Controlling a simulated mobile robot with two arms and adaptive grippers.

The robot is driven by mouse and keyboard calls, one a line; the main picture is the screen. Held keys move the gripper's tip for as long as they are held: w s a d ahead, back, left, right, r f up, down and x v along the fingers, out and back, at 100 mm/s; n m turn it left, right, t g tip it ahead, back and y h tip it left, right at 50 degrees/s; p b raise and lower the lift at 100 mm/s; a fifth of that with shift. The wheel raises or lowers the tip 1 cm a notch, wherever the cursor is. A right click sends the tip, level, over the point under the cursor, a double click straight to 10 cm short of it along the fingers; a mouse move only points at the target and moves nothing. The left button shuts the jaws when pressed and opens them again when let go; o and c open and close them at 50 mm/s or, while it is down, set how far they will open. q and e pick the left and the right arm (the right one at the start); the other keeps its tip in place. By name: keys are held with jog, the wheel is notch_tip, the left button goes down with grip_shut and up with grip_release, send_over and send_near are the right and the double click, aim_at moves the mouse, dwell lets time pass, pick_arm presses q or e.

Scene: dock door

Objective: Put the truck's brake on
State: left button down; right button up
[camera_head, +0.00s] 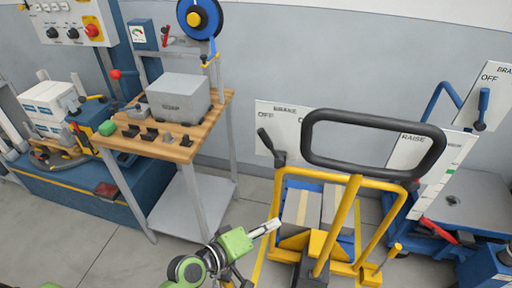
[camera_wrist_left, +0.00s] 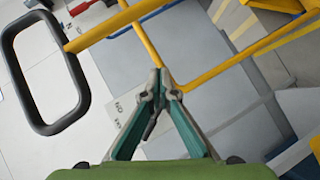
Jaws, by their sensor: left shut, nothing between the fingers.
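A yellow truck (camera_head: 344,222) with a black loop handle (camera_head: 375,168) stands right of centre in the head view. A white brake board (camera_head: 290,118) marked BRAKE and OFF stands behind its left side. A dark brake lever (camera_head: 267,143) leans up and left, its knob just under the word OFF. My left gripper (camera_head: 274,225) is below the lever and apart from it, beside the truck's left side. In the left wrist view its fingers (camera_wrist_left: 158,80) meet at the tips, with nothing held. The loop handle (camera_wrist_left: 38,75) shows at left there. My right gripper is not in view.
A wooden workbench (camera_head: 180,150) with a grey box (camera_head: 180,97) stands at left. Grey floor (camera_head: 110,255) is free in front of the bench.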

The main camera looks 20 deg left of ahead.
aim_at(270, 146)
pick_arm(q)
jog(key=w+a+r+n+t+y, duration=0.2)
jog(key=w+a+n+t+y, duration=0.1)
jog(key=a+n, duration=0.4)
jog(key=w+a+r+n+t+y, duration=0.3)
jog(key=w+a+n+y, duration=0.1)
jog(key=w+a+n, duration=0.3)
jog(key=n, duration=0.2)
jog(key=shift+w+n+y, duration=0.2)
jog(key=shift+n+y, duration=0.2)
jog(key=w+d+r+p, duration=0.1)
jog(key=w+d+r, duration=0.1)
jog(key=w, duration=0.8)
jog(key=shift+w+d+p, duration=0.3)
jog(key=shift+w+d, duration=0.1)
jog(key=shift+d, duration=0.4)
jog(key=shift+r, duration=0.15)
